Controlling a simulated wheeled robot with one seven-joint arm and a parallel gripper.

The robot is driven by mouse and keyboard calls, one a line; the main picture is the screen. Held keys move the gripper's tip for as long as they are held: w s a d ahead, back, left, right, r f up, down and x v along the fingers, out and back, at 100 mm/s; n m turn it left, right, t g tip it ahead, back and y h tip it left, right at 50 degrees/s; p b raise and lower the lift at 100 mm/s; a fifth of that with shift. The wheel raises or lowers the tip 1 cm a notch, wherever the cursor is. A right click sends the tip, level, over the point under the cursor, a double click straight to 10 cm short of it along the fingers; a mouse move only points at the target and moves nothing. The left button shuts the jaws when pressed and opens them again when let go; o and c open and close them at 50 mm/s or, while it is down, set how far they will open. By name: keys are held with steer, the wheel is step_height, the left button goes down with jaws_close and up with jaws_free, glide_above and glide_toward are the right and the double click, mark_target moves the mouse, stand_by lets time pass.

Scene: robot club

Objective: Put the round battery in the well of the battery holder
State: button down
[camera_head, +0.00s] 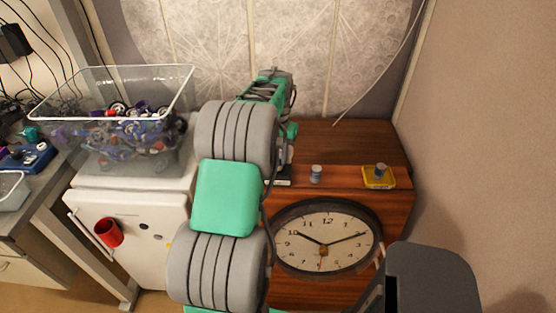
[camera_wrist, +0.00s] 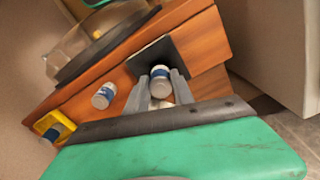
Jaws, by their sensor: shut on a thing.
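My gripper (camera_wrist: 160,100) is shut on a short round battery (camera_wrist: 160,80) with a blue band and pale top, held between its two grey fingers in the wrist view. Behind the battery is a dark square plate (camera_wrist: 147,57) on the wood; whether they touch, I cannot tell. A similar blue-banded cylinder (camera_wrist: 103,95) stands beside it, also in the head view (camera_head: 315,174). A yellow square base (camera_head: 378,183) with another small cylinder on it (camera_head: 380,170) is farther right in the head view. No well shows clearly. My arm hides the fingers in the head view.
The wooden cabinet top (camera_head: 345,140) has bare room at the back. A large round clock (camera_head: 325,237) is at its front. A clear bin of parts (camera_head: 140,140) stands on a white fridge (camera_head: 135,220) to the left. A wall closes the right side.

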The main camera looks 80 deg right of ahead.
mark_target(277, 166)
steer(key=f, duration=0.1)
steer(key=a+f, duration=0.1)
steer(key=f, duration=0.1)
steer(key=shift+s+f, duration=0.1)
steer(key=shift+f, duration=0.15)
steer(key=c, duration=1.5)
jaws_free()
steer(key=shift+o, duration=1.1)
steer(key=shift+d+f, duration=0.1)
steer(key=shift+d, duration=0.1)
steer(key=shift+o, duration=1)
steer(key=shift+d, duration=0.1)
steer(key=shift+r, duration=0.2)
